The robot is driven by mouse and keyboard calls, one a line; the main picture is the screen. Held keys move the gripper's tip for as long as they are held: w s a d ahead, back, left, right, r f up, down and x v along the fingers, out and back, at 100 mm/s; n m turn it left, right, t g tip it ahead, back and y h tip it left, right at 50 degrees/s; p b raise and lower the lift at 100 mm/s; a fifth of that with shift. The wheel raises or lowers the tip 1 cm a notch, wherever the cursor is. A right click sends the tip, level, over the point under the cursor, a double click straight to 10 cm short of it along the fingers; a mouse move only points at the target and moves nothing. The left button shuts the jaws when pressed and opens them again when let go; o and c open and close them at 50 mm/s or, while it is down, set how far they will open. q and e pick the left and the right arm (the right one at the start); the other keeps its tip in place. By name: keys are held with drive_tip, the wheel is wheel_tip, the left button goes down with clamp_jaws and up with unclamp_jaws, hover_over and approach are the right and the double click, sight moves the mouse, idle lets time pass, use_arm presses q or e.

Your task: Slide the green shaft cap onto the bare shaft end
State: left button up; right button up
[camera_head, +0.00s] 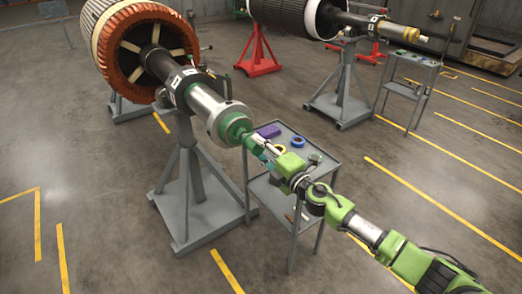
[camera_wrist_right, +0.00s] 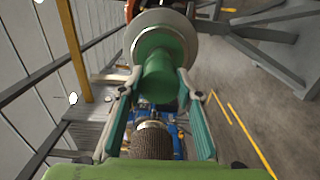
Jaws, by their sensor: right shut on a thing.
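The green shaft cap (camera_head: 234,126) is at the near end of the silver shaft (camera_head: 206,102), which sticks out of the large rotor at the left. In the right wrist view the cap (camera_wrist_right: 160,76) has a round green flange and a narrower stub, in front of the pale metal collar (camera_wrist_right: 137,22). My right gripper (camera_head: 252,143) is shut on the cap's stub. Its fingers (camera_wrist_right: 158,88) lie on both sides of the stub in the right wrist view. The cap looks in line with the shaft. The bare shaft end is hidden behind it. My left gripper is out of view.
A grey trolley (camera_head: 328,158) stands under my right gripper, with a purple block (camera_head: 268,131), a blue ring (camera_head: 298,141) and a yellow ring on top. A grey stand (camera_head: 190,195) carries the rotor. A second rotor (camera_head: 285,12) stands behind.

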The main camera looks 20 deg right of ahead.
drive_tip(key=shift+w+a, duration=0.15)
drive_tip(key=shift+w, duration=0.15)
idle(0.5)
drive_tip(key=shift+w+a, duration=0.15)
drive_tip(key=shift+w, duration=0.3)
idle(0.5)
drive_tip(key=o, duration=1)
drive_tip(key=shift+w, duration=0.1)
drive_tip(key=shift+o, duration=0.5)
drive_tip(key=o, duration=0.4)
drive_tip(key=v, duration=0.9)
